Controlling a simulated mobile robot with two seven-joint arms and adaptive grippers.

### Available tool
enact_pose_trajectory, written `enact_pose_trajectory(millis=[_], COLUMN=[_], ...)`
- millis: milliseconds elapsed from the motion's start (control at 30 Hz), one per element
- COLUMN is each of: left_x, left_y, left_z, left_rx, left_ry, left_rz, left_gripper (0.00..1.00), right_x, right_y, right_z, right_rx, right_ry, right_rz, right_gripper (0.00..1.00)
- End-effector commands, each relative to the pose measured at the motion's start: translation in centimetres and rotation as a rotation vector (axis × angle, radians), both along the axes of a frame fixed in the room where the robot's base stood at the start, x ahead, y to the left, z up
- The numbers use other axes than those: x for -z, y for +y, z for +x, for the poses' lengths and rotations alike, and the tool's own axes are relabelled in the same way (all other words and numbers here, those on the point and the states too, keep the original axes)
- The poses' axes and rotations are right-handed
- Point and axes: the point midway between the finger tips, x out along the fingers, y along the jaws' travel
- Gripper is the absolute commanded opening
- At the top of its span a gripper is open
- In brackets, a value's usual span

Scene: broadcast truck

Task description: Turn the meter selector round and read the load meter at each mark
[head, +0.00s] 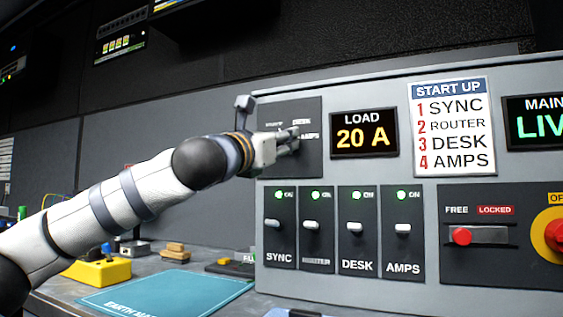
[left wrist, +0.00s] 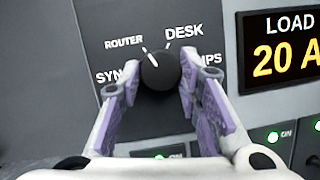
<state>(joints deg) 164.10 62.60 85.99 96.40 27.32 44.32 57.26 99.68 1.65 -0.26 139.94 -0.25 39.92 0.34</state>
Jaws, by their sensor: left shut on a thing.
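The meter selector is a round black knob (left wrist: 160,70) on a dark panel (head: 312,165) marked SYNC, ROUTER, DESK and AMPS. My left gripper (head: 291,140) is shut on the knob, with a purple-padded finger on either side in the left wrist view (left wrist: 160,88). The white line by the knob leans up and left toward ROUTER. The fingers partly cover SYNC and AMPS. In the head view the gripper hides the knob. The load meter (head: 364,134) right of the selector reads 20 A, and it also shows in the left wrist view (left wrist: 285,45). My right gripper is out of view.
Below are several switches (head: 355,227) with green lights lit. A START UP card (head: 452,126) lists SYNC, ROUTER, DESK, AMPS. A red slider (head: 462,236) and red knob (head: 556,236) sit at right. A teal mat (head: 165,292) and yellow box (head: 98,272) lie on the desk.

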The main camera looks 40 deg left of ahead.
Motion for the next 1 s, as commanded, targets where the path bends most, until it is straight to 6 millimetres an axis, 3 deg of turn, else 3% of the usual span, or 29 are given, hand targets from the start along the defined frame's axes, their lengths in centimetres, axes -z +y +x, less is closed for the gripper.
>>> enact_pose_trajectory(millis=[100,400,1000], left_x=[0.6,0.4,-0.2], left_y=[-0.2,-0.4,-0.7], left_z=[0.2,0.2,0.2], left_rx=[0.0,0.0,0.002], left_ry=[-0.026,-0.093,-0.219], left_rz=[-0.105,-0.382,-0.901], left_gripper=[0.04,0.04,0.04], right_x=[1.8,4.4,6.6], right_y=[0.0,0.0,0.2], right_z=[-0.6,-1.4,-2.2], right_rx=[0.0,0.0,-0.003], right_ry=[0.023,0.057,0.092], right_rz=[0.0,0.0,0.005], right_gripper=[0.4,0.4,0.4])
